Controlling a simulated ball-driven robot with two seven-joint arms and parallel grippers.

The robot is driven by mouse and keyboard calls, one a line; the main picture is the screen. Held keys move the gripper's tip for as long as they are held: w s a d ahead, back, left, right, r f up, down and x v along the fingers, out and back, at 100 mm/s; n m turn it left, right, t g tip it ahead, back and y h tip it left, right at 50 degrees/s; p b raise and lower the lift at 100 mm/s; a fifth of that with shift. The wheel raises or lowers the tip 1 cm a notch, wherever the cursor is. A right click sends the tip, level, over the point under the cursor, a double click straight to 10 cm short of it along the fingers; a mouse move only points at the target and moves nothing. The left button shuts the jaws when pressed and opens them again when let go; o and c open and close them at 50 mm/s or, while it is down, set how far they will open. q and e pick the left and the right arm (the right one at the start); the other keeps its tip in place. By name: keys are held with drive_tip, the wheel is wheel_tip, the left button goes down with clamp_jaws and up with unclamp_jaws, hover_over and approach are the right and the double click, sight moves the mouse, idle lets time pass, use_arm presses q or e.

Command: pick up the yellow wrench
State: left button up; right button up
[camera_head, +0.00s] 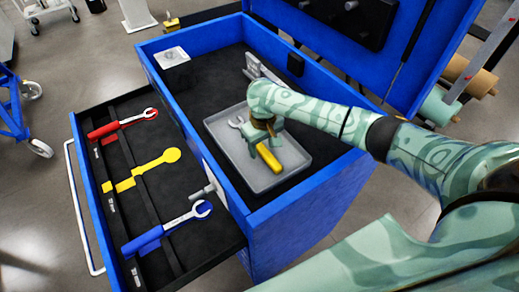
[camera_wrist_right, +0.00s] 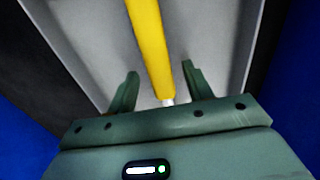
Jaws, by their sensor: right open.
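The yellow wrench lies in a grey tray (camera_head: 222,157) on top of the blue cabinet. Its yellow handle (camera_head: 287,154) points to the lower right, and its grey open head (camera_head: 236,122) shows at the upper left; my gripper hides the middle. My right gripper (camera_head: 266,157) is open over the wrench. In the right wrist view the yellow handle (camera_wrist_right: 150,45) runs down between the two apart fingers of the right gripper (camera_wrist_right: 160,88), touching neither visibly. My left gripper is not in view.
The open drawer (camera_head: 133,210) holds a red wrench (camera_head: 122,124), a blue wrench (camera_head: 167,228) and a flat yellow wrench shape (camera_head: 148,168) between them. A grey box (camera_head: 171,57) stands in the cabinet's far left corner. The raised blue lid (camera_head: 400,50) stands behind.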

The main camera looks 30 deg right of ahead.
drive_tip(key=shift+r, duration=0.15)
drive_tip(key=shift+c, duration=0.3)
clamp_jaws()
wheel_tip(320, 180, up, 10)
drive_tip(key=p, duration=0.4)
drive_tip(key=shift+p, duration=0.4)
